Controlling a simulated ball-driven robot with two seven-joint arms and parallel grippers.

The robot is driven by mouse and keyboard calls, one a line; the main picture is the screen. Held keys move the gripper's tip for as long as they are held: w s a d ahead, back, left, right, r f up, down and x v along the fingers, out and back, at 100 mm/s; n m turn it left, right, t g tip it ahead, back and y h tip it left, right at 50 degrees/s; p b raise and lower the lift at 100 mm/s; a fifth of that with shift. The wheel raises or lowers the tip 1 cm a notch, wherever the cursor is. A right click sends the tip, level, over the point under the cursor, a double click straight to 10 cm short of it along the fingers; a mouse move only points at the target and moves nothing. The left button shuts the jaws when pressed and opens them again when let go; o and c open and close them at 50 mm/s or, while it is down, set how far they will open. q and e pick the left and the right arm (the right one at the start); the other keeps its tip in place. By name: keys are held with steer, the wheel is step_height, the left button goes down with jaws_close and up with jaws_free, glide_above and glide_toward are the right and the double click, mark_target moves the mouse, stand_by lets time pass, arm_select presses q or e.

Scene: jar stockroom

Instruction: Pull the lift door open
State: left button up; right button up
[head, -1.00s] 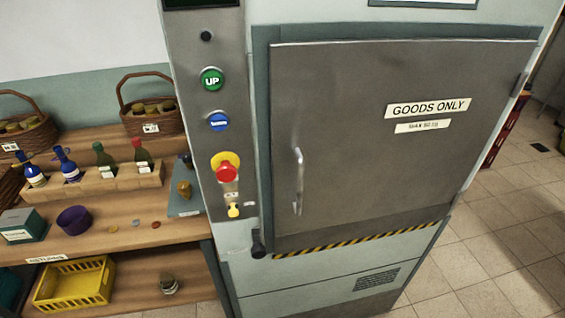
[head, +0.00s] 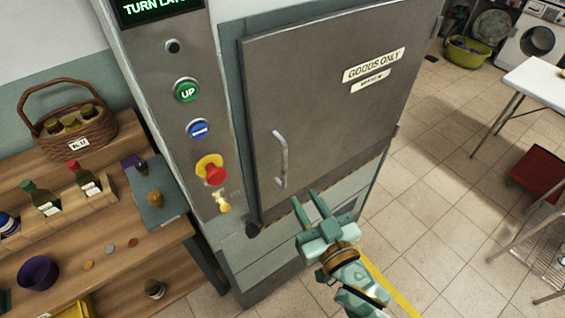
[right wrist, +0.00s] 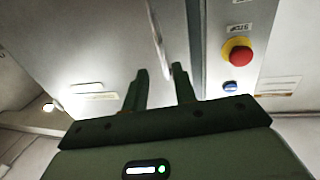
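The grey lift door (head: 330,110) carries a "GOODS ONLY" sign and looks shut in its frame. Its upright bar handle (head: 281,160) is near the door's left edge. My right gripper (head: 309,203) is open and empty, below and to the right of the handle in the head view. In the right wrist view, the handle (right wrist: 156,35) stands beyond the two open fingers (right wrist: 158,72), in line with the gap between them and apart from them. The door (right wrist: 110,45) also fills much of that view. My left gripper is not in view.
Left of the door, a control panel has a green UP button (head: 186,91), a blue button (head: 198,129) and a red stop button (head: 213,171). Wooden shelves (head: 150,243) with jars and bottles stand further left. Tiled floor (head: 420,200) is open to the right.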

mark_target(285, 168)
steer(key=x, duration=1.1)
steer(key=shift+w+a, duration=0.1)
steer(key=shift+a, duration=0.05)
jaws_close()
